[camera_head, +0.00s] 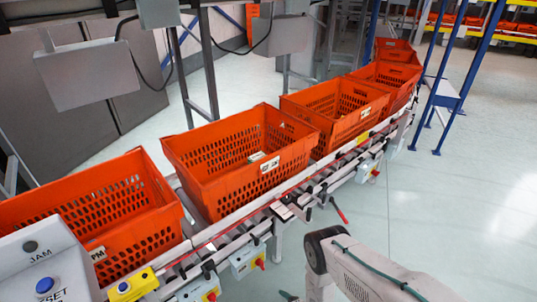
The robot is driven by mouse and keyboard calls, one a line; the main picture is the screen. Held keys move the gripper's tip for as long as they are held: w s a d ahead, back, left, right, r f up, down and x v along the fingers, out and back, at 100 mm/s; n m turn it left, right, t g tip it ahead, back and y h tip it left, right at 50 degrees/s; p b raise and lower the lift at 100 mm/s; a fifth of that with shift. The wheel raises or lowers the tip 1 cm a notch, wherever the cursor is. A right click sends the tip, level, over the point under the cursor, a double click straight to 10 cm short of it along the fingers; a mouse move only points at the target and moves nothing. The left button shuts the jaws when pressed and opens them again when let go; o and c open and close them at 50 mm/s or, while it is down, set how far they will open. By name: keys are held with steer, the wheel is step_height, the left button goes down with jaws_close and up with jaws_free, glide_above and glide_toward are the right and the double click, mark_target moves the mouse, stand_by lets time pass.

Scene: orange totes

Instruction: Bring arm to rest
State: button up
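My arm (365,268) reaches in from the lower right of the head view, over the floor beside the conveyor. A pale grey link and a dark round joint show, with a dark cable along the link. My gripper is not visible in this view, so its opening and anything in it are hidden. The arm appears apart from the totes.
Several orange totes, including one near the middle (205,190), stand in a row on a conveyor (235,225). A control box labelled JAM (40,262) is at the lower left. Blue rack posts (470,75) stand at upper right. The floor (450,190) at right is clear.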

steer(key=w+d+r+m+g+h, duration=0.3)
steer(key=w+r+m+g, duration=0.1)
steer(key=r, duration=0.4)
steer(key=w+d+r+m+g+h, duration=0.3)
steer(key=d+r+m, duration=0.1)
steer(key=r, duration=0.3)
steer(key=s+d+r+m+g+h, duration=0.1)
steer(key=d+r+m+g, duration=0.15)
steer(key=r, duration=1.15)
steer(key=d+r+m+g+h, duration=0.1)
steer(key=d+r+m, duration=0.25)
steer(key=r, duration=1.05)
steer(key=s+d+r+m, duration=0.2)
steer(key=s+r, duration=0.7)
steer(key=r, duration=0.4)
steer(key=s+d+r+m+t, duration=0.1)
steer(key=s+d+r+m, duration=0.1)
steer(key=s+r, duration=0.8)
steer(key=s+d+r+m+t, duration=0.1)
steer(key=s+d+r+m, duration=0.2)
steer(key=s+r, duration=0.7)
step_height(320, 180, up, 8)
steer(key=shift+r+m, duration=0.15)
steer(key=shift+m, duration=0.15)
